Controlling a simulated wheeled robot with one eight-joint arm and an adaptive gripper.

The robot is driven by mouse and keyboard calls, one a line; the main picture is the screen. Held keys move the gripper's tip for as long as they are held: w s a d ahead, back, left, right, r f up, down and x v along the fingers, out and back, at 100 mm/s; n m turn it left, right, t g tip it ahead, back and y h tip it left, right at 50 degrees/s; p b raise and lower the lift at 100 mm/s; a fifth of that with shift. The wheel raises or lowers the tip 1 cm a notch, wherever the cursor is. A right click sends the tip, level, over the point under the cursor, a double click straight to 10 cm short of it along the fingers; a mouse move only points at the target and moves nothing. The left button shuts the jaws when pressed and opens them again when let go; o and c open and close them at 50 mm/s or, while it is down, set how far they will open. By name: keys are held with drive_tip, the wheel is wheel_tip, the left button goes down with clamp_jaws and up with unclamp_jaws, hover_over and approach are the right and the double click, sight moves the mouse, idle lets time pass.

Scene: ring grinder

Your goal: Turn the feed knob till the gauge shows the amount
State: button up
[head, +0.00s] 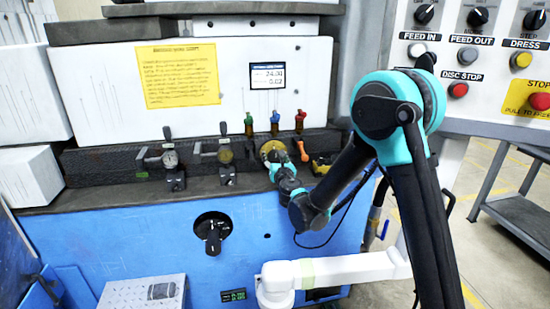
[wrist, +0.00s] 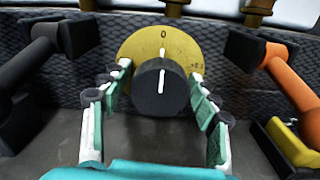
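A black round knob (wrist: 162,88) sits on a yellow dial plate (wrist: 128,47) marked 0 at the top. The white line on the knob points straight up, in line with the 0. My gripper (wrist: 160,75) has one finger on each side of the knob, with small gaps seeming to remain; contact is hard to tell. A small display (head: 268,75) above shows two lines of figures, seemingly 24.00 and 0.02. A dial gauge (head: 170,159) stands to the left, too small to read.
An orange lever (wrist: 290,85) stands close right of the dial, and a dark lever (wrist: 45,50) to the left. Green, blue and red-topped fittings (head: 274,122) rise above. A black handle (head: 213,235) is on the blue front. A white pipe-like arm (head: 330,270) lies below.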

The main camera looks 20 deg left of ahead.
drive_tip(key=c, duration=0.8)
